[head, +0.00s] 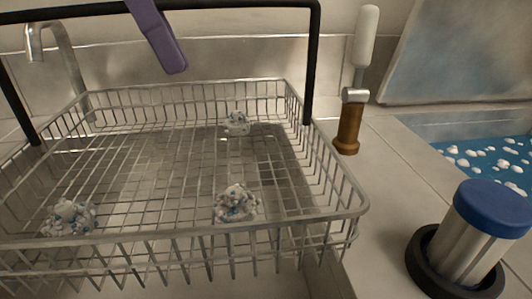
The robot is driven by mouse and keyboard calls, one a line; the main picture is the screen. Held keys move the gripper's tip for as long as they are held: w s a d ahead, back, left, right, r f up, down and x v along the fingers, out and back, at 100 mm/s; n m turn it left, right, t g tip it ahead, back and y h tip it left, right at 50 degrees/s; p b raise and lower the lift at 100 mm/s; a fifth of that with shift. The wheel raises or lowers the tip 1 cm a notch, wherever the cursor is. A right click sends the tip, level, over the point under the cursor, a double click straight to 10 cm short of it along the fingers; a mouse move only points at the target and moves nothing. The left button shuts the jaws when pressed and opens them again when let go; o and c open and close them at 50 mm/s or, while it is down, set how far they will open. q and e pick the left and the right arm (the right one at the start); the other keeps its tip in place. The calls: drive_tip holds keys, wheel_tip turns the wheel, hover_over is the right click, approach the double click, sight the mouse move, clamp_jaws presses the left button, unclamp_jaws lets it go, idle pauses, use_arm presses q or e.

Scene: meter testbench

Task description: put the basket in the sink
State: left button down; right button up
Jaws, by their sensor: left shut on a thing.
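The basket (349,213) is a silver wire basket with a black arched handle (312,70), filling the left and middle of the head view. Three whitish, blue-flecked lumps (236,203) lie in it. A purple finger of my left gripper (163,38) is at the handle's top bar near the upper edge; the gripper is shut on the handle, and most of it is out of the picture. A sink basin seems to lie beneath the basket, largely hidden by the wires; I cannot tell whether the basket rests on anything. My right gripper is not in view.
A metal faucet (60,50) stands behind the basket at the left. A brown-and-white handled tool (350,125) stands by the back wall. A blue-capped metal cylinder (470,245) in a black ring is at the lower right. Blue water with white foam (490,158) shows at the right.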

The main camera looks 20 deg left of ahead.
sight(167, 166)
use_arm(q)
wheel_tip(167, 166, down, 20)
drive_tip(key=b, duration=0.5)
drive_tip(key=shift+r, duration=0.15)
drive_tip(key=c, duration=0.9)
unclamp_jaws()
drive_tip(key=p+v, duration=0.2)
drive_tip(key=v, duration=1)
drive_tip(key=shift+p, duration=0.3)
